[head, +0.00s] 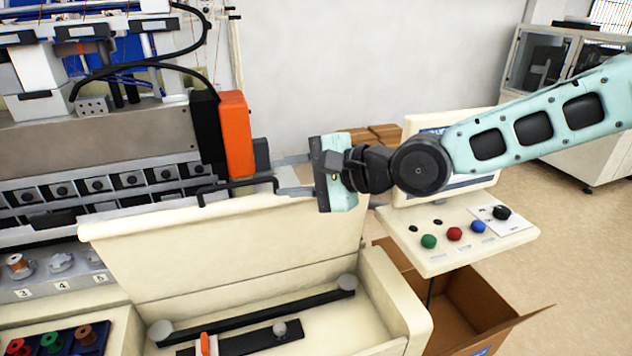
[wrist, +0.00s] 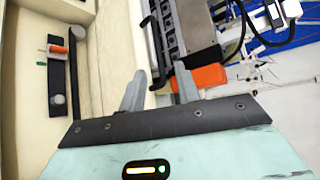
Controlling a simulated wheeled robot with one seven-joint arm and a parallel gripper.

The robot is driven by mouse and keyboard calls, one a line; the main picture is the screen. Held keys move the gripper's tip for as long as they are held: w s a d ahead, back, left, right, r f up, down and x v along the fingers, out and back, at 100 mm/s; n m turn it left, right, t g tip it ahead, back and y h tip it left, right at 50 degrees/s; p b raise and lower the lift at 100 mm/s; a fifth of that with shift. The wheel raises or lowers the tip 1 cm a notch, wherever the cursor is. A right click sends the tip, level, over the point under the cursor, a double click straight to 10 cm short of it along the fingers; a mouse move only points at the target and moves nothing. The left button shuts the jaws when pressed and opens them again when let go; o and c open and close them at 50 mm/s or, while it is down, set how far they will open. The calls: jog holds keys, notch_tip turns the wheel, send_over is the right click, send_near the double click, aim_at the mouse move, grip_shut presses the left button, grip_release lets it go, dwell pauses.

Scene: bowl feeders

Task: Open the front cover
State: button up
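The front cover (head: 230,240) is a wide cream panel. It stands raised, tilted back towards the machine, and the shallow cream compartment in front of it is exposed. A thin black bar handle (head: 235,186) shows at its top edge. My gripper (head: 276,175) is at the right end of this handle, with its two fingers spread and a clear gap between them. In the wrist view my gripper (wrist: 160,82) also shows parted fingers, close to the cream panel (wrist: 112,45). I cannot tell whether a finger touches the handle.
An orange block (head: 236,133) stands just beyond the fingers. The compartment holds a black rail (head: 270,314) with grey knobs. A control panel (head: 455,240) with coloured buttons is at right, above an open cardboard box (head: 480,300). Thread spools (head: 20,266) sit at left.

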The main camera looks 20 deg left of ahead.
jog(key=shift+b+v, duration=0.4)
jog(key=shift+v, duration=2.05)
